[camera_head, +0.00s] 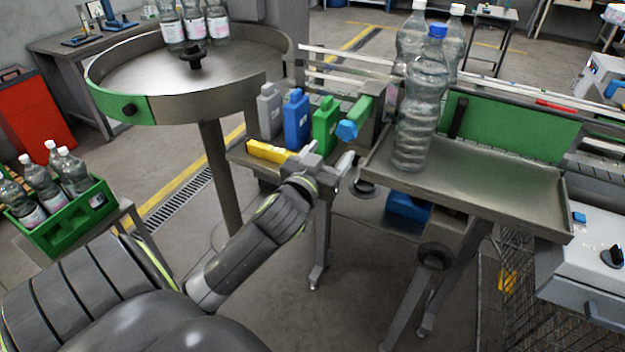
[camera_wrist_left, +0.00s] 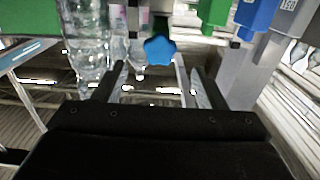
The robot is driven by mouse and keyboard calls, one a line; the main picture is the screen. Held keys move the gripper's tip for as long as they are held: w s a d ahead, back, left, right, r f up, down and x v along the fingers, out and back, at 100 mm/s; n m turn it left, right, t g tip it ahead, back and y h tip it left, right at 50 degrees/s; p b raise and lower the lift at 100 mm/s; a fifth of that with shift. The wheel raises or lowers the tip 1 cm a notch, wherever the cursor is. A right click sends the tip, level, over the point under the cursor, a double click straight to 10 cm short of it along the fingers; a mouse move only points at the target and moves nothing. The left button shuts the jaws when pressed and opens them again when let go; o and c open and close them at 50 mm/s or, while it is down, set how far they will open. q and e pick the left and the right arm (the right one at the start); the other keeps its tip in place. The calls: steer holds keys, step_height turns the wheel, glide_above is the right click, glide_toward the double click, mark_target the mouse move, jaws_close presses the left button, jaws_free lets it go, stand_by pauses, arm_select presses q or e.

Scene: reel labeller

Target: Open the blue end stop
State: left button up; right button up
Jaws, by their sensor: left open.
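The blue end stop shows as a blue star-shaped knob (camera_head: 346,130) beside a green block (camera_head: 360,110), at the left end of the bottle line. In the left wrist view the blue knob (camera_wrist_left: 159,50) lies ahead, centred between the finger directions. My left gripper (camera_head: 335,158) is open and empty, just below and in front of the knob, apart from it. In the left wrist view the two fingers (camera_wrist_left: 158,77) are spread with nothing between them. How the stop's arm or gate sits behind the knob is hard to tell. My right gripper is not in view.
Grey, blue and green containers (camera_head: 325,125) stand left of the knob, with a yellow block (camera_head: 268,151) in front. A blue-capped bottle (camera_head: 421,105) stands on the metal tray (camera_head: 500,190) to the right. A round metal table (camera_head: 215,85) stands left. A green crate (camera_head: 70,228) holds several bottles.

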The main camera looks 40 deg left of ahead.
arm_select(q)
steer(key=b+v, duration=0.1)
steer(key=v, duration=0.6)
steer(key=shift+s, duration=0.2)
steer(key=w+a+f+g+b, duration=0.1)
steer(key=w+a+f+g, duration=0.1)
steer(key=f, duration=0.8)
steer(key=w+a+f+g, duration=0.2)
steer(key=f, duration=0.9)
steer(key=s+a+f+m+g+h, duration=0.1)
steer(key=s+f+g, duration=0.15)
steer(key=f, duration=0.75)
steer(key=s+f+g, duration=0.2)
steer(key=s+f, duration=0.2)
steer(key=f, duration=0.7)
steer(key=s+d+f+m+g+h+b, duration=0.1)
steer(key=s+d+f+g, duration=0.25)
steer(key=s+f, duration=1.25)
steer(key=s+d+f+g, duration=0.2)
steer(key=s+f, duration=0.3)
steer(key=s, duration=0.3)
steer(key=s+d+f+g+h, duration=0.1)
steer(key=s+f, duration=0.3)
steer(key=s, duration=0.5)
steer(key=shift+s+d+f+g, duration=0.35)
steer(key=shift+d+g, duration=0.25)
steer(key=shift+d, duration=0.3)
